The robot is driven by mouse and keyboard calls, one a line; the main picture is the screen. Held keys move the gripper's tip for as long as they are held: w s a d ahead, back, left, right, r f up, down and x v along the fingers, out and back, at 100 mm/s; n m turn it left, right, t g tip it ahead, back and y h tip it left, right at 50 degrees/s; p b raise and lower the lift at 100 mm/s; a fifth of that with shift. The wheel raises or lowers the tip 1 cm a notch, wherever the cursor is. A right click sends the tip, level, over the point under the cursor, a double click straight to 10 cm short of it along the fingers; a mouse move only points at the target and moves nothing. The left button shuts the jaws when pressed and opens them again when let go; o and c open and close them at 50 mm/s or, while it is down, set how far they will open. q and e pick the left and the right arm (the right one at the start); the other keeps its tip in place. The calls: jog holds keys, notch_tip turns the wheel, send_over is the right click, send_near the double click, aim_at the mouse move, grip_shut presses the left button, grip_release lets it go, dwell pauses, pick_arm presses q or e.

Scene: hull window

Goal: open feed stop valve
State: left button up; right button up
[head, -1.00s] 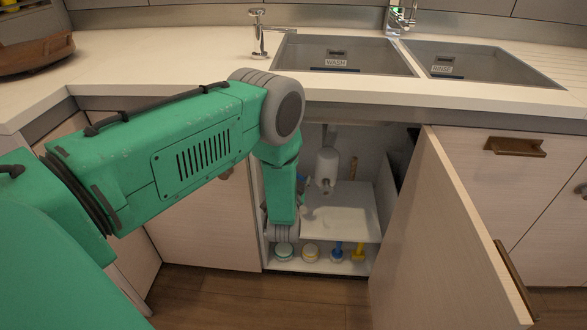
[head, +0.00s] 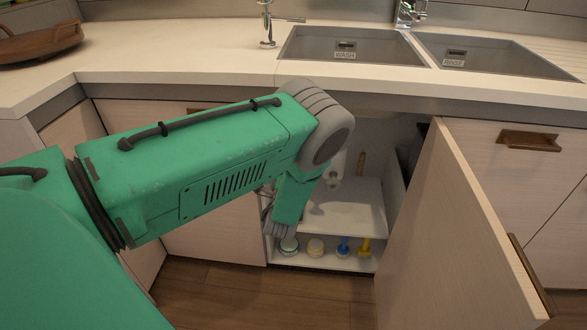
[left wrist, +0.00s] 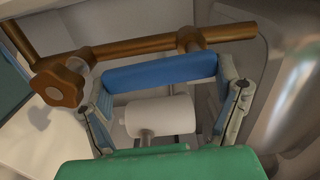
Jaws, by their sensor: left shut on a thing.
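In the left wrist view a copper-brown pipe (left wrist: 140,48) runs across the top, with a brown lobed knob (left wrist: 60,82) at its left. Below the pipe a blue bar-shaped handle (left wrist: 160,72) spans between the fingers of my left gripper (left wrist: 162,84). The gripper is shut on this blue handle; it seems to be the valve's handle. My right gripper is not in view.
The open cabinet door (head: 450,235) stands to the right. A white cylinder (left wrist: 160,117) hangs behind the gripper. A white shelf (head: 345,205) lies inside, with several small items, including a yellow one (head: 365,247), on the cabinet floor. The counter (head: 190,62) and sinks are above.

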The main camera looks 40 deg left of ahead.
pick_arm(q)
jog(key=shift+w+d+m, duration=0.1)
jog(key=shift+w+m, duration=0.05)
jog(key=shift+m, duration=0.35)
jog(key=o, duration=1.6)
jog(key=shift+f, duration=0.15)
jog(key=shift+s+d, duration=0.25)
jog(key=shift+s, duration=0.25)
jog(key=shift+v, duration=3.35)
